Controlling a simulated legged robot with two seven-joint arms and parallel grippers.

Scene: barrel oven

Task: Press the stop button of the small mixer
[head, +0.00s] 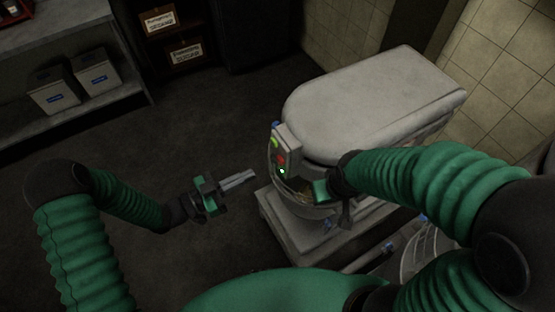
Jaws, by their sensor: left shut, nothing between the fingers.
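The small mixer (370,100) stands right of centre, with a pale rounded head over a bowl (311,211). A narrow control box (292,142) on its front left side carries a yellow-green button (275,142), a red button (281,160) and a bright green light (282,171) below. My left gripper (253,175) is shut and empty. Its silver fingers point right toward the control box, appearing a short gap left of it. My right gripper (322,191) is by the bowl, below the mixer head; its fingers cannot be made out clearly.
A shelf with two pale bins (53,92) stands at upper left. A dark cabinet with labelled boxes (158,20) is at the back. A wire whisk-like tool (425,245) lies at lower right. Dark floor is clear left of the mixer.

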